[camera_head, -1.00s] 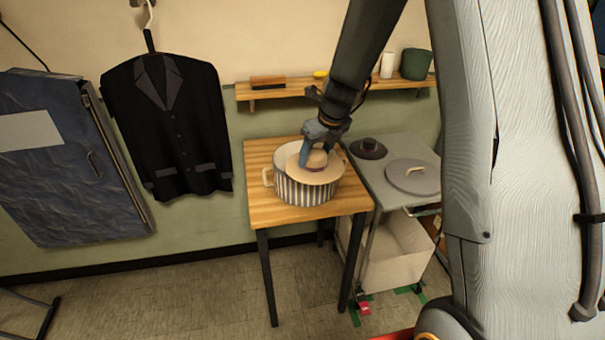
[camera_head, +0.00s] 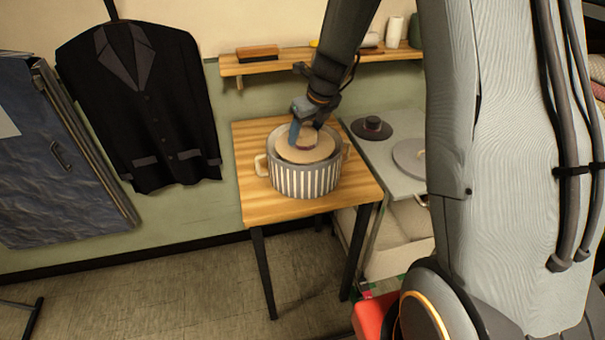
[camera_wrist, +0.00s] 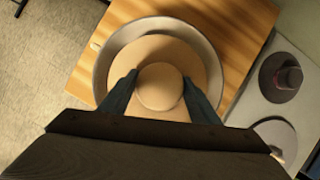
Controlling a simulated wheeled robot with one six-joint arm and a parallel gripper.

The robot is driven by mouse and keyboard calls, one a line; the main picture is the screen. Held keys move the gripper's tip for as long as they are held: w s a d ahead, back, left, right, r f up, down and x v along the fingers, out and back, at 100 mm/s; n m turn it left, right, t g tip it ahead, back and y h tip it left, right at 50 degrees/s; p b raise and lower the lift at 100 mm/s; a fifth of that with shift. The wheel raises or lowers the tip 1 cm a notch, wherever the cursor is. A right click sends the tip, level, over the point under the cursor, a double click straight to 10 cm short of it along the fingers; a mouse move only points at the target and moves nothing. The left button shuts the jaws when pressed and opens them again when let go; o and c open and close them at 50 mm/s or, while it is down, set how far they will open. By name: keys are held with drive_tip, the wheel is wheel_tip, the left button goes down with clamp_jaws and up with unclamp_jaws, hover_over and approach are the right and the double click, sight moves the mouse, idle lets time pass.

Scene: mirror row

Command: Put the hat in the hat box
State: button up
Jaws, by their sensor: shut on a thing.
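The tan hat (camera_head: 312,150) has a wide flat brim and a reddish-purple band. It sits within the mouth of the round, striped hat box (camera_head: 306,181), which stands on a small wooden table. My gripper (camera_head: 302,135) is shut on the hat's crown from above. In the wrist view the two fingers grip either side of the crown (camera_wrist: 160,86), and the brim (camera_wrist: 150,45) lies inside the box's pale rim (camera_wrist: 103,62). The brim hides the inside of the box, so I cannot tell whether the hat touches its bottom.
A shelf (camera_head: 290,62) runs along the wall behind. A black jacket (camera_head: 143,110) hangs at left. The wooden tabletop (camera_head: 258,205) has bare room around the box.

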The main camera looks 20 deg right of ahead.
sight(313, 144)
drive_tip(key=shift+b+x, duration=0.4)
drive_tip(key=shift+x, duration=0.4)
wheel_tip(313, 144, down, 10)
drive_tip(key=b, duration=0.3)
drive_tip(key=shift+s+d, duration=0.1)
drive_tip(key=shift+r, duration=0.1)
drive_tip(key=o, duration=1)
drive_tip(key=shift+o, duration=0.4)
drive_tip(key=p+v, duration=0.2)
drive_tip(key=v, duration=1)
drive_tip(key=shift+s, duration=0.15)
